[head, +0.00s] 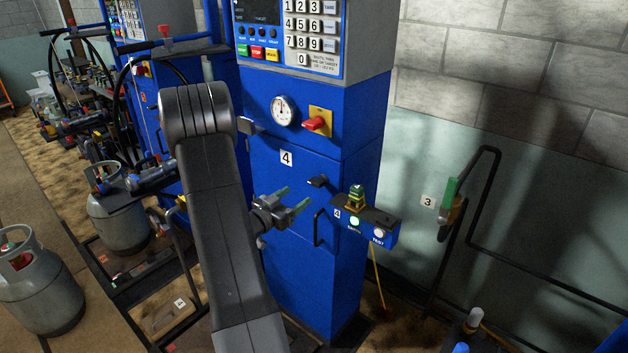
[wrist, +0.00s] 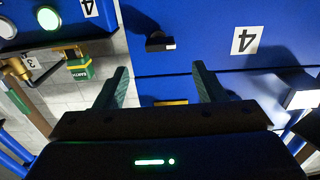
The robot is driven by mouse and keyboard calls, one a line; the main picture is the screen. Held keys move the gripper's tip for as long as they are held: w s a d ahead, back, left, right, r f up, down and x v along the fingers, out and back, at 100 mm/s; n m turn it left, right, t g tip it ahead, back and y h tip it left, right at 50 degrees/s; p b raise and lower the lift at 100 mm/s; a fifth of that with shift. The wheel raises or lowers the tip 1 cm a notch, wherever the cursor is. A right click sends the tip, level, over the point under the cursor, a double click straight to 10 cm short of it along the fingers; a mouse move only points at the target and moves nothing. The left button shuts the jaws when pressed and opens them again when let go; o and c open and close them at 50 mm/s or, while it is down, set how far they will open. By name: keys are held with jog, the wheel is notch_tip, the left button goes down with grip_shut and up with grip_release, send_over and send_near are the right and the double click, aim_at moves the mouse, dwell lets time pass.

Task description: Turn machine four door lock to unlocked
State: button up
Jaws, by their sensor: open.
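A small box (head: 367,230) with a lit green button and a white button juts out right of the door. A red switch (head: 316,123) on a yellow plate and a gauge (head: 284,110) sit above. A bent black rail (head: 480,200) stands by the right wall.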

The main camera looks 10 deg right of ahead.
aim_at(313, 185)
jog(key=p+x, duration=0.2)
jog(key=x, duration=0.8)
jog(key=shift+w+d, duration=0.2)
jog(key=shift+d, duration=0.05)
jog(key=c, duration=1)
